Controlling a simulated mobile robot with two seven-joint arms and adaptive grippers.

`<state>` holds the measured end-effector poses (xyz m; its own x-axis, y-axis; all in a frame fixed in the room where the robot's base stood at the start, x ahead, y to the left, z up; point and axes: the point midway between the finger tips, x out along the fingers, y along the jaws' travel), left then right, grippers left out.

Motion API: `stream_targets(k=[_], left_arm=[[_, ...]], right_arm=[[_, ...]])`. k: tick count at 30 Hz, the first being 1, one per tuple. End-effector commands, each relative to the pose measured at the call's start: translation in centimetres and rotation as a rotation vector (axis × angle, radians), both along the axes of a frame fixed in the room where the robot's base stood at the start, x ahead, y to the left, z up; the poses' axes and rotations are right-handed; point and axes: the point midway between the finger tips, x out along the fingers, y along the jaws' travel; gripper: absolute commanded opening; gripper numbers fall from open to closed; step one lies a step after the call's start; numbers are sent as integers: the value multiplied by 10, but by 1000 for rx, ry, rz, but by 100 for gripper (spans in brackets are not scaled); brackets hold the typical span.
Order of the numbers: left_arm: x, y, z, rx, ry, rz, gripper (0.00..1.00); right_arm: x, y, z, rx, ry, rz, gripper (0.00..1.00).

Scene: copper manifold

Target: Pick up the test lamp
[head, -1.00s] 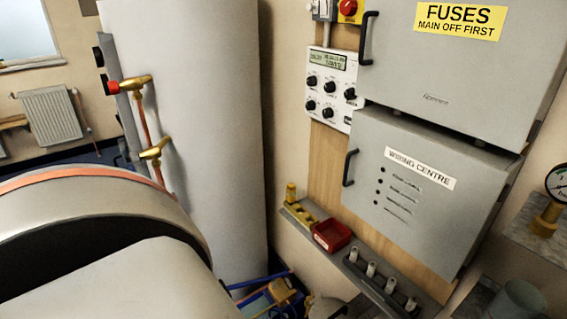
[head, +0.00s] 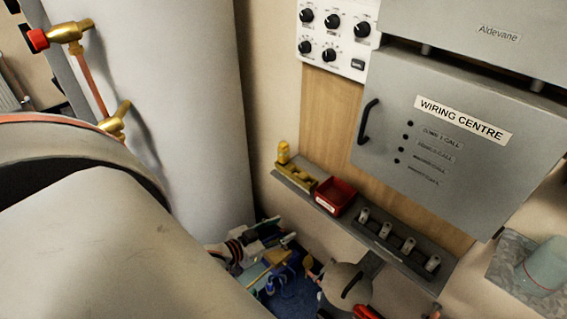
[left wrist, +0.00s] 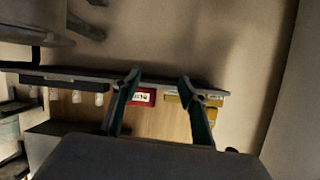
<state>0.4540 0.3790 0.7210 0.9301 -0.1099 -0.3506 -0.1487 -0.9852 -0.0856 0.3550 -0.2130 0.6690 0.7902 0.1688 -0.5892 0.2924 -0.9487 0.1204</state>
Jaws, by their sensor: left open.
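A small yellow piece (head: 283,152) stands upright at the left end of the grey wall shelf; I take it for the test lamp, but its details are too small to be sure. A low yellow block (head: 302,174) lies beside it. My left gripper (head: 284,241) is below the shelf's left part in the head view, apart from the yellow piece. In the left wrist view its two fingers (left wrist: 159,79) are spread and empty, framing the red bin and part of the yellow things (left wrist: 196,99). My right gripper is not in clear view.
A red bin (head: 335,196) sits on the shelf (head: 376,248), right of the yellow block. Several pale-topped pegs (head: 398,240) stand further right. The wiring centre box (head: 440,140) is above. A large pale cylinder (head: 200,120) stands on the left.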

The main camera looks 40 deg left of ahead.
Motion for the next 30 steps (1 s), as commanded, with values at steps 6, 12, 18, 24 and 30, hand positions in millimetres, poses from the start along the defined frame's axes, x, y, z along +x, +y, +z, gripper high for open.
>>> stream_targets(k=[6, 12, 18, 24, 30], left_arm=[[74, 120, 72, -83, -244, 43, 43], [97, 158, 116, -126, -342, 49, 43], [116, 158, 120, -130, -351, 49, 43], [132, 156, 121, -129, -350, 49, 43], [159, 152, 121, -129, -349, 49, 43]], right_arm=[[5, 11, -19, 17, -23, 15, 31], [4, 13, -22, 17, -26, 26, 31], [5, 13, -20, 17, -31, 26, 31], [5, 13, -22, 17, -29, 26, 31], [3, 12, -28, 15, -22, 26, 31]])
